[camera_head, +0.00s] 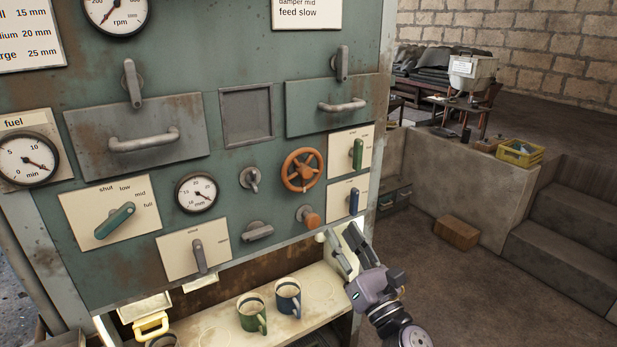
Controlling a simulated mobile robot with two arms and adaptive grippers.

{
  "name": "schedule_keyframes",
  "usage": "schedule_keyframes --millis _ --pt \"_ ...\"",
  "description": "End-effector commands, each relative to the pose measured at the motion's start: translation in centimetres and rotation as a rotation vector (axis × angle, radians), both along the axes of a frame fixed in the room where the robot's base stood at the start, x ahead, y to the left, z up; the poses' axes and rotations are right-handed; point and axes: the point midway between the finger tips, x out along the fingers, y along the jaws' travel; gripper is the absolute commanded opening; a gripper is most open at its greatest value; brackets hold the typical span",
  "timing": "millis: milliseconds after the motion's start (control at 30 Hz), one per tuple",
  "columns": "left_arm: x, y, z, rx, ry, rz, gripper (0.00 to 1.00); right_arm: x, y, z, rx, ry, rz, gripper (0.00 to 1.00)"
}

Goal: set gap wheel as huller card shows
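The orange-brown wheel (302,169) is on the green machine panel, right of a small mm gauge (196,193). The gauge needle points to the lower right; its exact reading is too small to tell. A card (30,38) at the top left, cut by the frame edge, lists 15 mm, medium 20 mm and large 25 mm. Another card (307,12) at the top reads "damper mid, feed slow". My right gripper (342,233) is below and right of the wheel, apart from it, with its fingers spread and nothing between them. My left gripper is out of view.
An orange knob (309,217) sits below the wheel, and green (358,154) and blue (354,201) levers to its right. A green mug (252,313) and a blue mug (288,297) stand on the shelf below. Open floor lies to the right, before stone steps.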

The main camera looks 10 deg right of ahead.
Motion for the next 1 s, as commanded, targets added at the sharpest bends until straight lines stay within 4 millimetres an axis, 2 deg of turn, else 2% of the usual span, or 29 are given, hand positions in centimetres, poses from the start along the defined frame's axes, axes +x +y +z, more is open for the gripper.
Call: schedule_keyframes --millis 133,267,700,900,1000 --pt "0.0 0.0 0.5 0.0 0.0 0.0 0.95 1.1 0.3 0.7 0.013 0.001 0.003 0.34" --pt "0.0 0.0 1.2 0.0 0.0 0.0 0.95 3.2 0.8 1.8 0.011 0.0 0.003 0.34" --pt "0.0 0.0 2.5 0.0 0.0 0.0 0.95 11.8 3.0 5.0 0.01 0.001 0.002 0.34" --pt "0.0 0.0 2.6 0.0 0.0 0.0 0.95 14.5 3.6 6.0 0.009 0.001 0.002 0.34" --pt "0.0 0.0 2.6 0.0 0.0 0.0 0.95 15.2 3.8 6.3 0.008 0.001 0.002 0.34"
